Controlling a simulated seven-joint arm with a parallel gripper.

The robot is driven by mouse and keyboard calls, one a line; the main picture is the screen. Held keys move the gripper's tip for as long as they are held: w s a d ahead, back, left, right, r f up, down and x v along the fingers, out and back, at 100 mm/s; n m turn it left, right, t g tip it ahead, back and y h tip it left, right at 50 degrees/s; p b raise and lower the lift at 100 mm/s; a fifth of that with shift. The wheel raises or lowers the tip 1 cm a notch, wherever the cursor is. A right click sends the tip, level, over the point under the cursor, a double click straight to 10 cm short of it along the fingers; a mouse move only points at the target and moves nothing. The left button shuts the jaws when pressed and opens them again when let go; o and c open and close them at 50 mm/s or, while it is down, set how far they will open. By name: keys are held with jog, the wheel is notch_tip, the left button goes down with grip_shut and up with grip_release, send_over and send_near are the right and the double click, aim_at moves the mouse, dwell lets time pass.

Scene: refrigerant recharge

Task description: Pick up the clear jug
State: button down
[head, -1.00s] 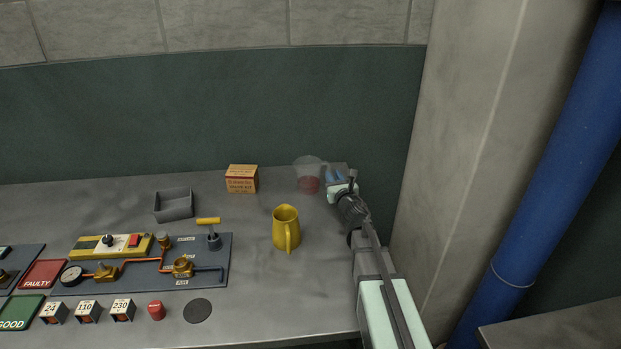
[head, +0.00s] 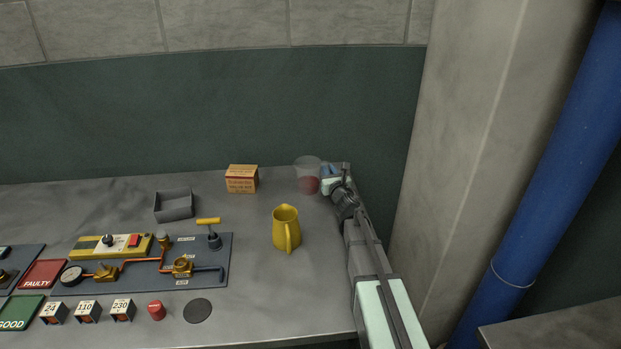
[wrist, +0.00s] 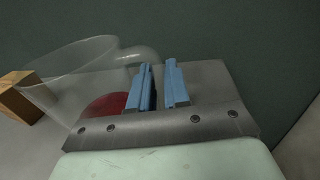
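The clear jug (head: 306,168) stands at the back right of the bench, see-through, with red showing at its lower part. In the wrist view the clear jug (wrist: 75,65) is left of the fingers, and its handle curves toward them. My gripper (head: 327,172) is at the jug's right side in the head view. In the wrist view my gripper (wrist: 160,85) has its two blue fingers apart with a narrow gap and nothing visible between them. The left finger overlaps the view of the handle's lower part, so I cannot tell whether they touch.
A yellow jug (head: 286,230) stands in front of the clear jug. An orange carton (head: 242,179) is to its left, with a grey open tray (head: 174,206) farther left. A valve panel (head: 210,270) fills the left front. A concrete pillar (head: 460,150) rises at the right.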

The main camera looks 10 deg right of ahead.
jog(key=shift+r, duration=0.25)
dwell(0.7)
jog(key=shift+r, duration=4.6)
jog(key=shift+f, duration=0.1)
